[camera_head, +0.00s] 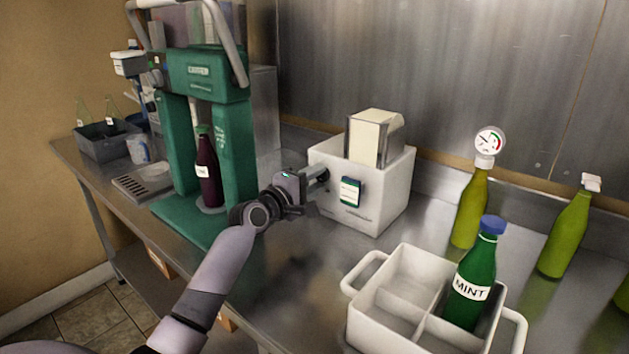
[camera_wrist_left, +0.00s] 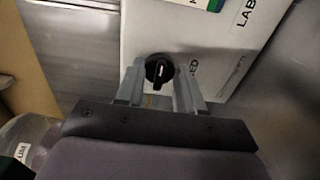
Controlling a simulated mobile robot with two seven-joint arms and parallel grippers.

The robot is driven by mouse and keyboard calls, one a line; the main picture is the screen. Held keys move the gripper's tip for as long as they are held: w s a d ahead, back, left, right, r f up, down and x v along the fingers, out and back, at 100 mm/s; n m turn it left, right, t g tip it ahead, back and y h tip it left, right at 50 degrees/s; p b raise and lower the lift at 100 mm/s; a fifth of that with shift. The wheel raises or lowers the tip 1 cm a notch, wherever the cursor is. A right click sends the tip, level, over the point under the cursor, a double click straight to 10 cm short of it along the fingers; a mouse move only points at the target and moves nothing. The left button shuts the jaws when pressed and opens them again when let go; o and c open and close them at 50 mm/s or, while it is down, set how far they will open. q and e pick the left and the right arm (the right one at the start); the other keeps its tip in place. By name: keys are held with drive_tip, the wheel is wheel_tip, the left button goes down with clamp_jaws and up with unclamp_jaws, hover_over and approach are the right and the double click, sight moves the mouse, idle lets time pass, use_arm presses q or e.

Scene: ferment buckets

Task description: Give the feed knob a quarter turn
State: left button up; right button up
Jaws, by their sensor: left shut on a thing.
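The feed knob (camera_wrist_left: 159,70) is a round black dial with a white pointer mark, on the front of a white label box (camera_head: 385,203). In the left wrist view its mark runs close to upright, leaning slightly right. My left gripper (camera_head: 319,180) reaches the lower left of the box front and is shut on the knob. In the left wrist view the two grey fingers of my left gripper (camera_wrist_left: 160,82) stand either side of the knob. My right gripper is not in view.
A green bottling press (camera_head: 233,150) holding a dark bottle (camera_head: 208,172) stands left of my arm. A white divided crate (camera_head: 385,318) with a green MINT bottle (camera_head: 466,290) is at the front right. Yellow-green bottles (camera_head: 470,210) stand behind it. The counter before the box is clear.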

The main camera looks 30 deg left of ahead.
use_arm(q)
drive_tip(key=o, duration=1)
drive_tip(key=s, duration=0.7)
drive_tip(key=shift+a, duration=0.35)
drive_tip(key=shift+s, duration=0.1)
